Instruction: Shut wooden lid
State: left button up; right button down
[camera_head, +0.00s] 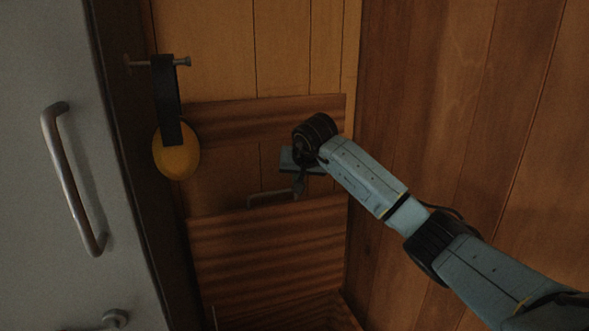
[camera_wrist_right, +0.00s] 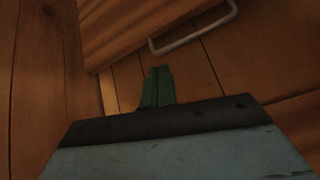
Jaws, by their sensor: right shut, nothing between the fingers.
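The wooden lid (camera_head: 265,245) appears as a striped brown panel, raised above a wooden box (camera_head: 290,316) at the bottom of the head view. A thin metal handle (camera_head: 275,194) shows along the panel's upper edge; a metal handle also shows in the right wrist view (camera_wrist_right: 195,33). My right gripper (camera_head: 300,190) is by the handle's right end, shut and empty. Its dark green fingers (camera_wrist_right: 157,78) show together in the wrist view, below the handle with a gap in the picture. Whether they touch the lid cannot be told. My left gripper is out of view.
A grey door (camera_head: 75,270) with a curved handle (camera_head: 75,180) stands at left. A yellow round thing (camera_head: 175,152) hangs by a dark strap from a peg (camera_head: 180,62). Another striped board (camera_head: 240,122) is behind my wrist. A plank wall (camera_head: 430,90) rises at right.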

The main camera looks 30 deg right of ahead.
notch_tip(320, 180, up, 3)
jog(key=b, duration=0.2)
send_over(295, 202)
jog(key=shift+n, duration=0.3)
notch_tip(295, 202, down, 7)
jog(key=shift+d+r, duration=0.1)
jog(key=shift+r, duration=0.1)
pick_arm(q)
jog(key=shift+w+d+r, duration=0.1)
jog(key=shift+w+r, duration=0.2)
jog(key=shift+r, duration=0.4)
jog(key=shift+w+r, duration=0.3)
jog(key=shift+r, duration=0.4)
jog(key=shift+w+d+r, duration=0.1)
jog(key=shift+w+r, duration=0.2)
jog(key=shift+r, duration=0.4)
pick_arm(e)
jog(key=shift+x, duration=0.85)
jog(key=shift+w, duration=0.1)
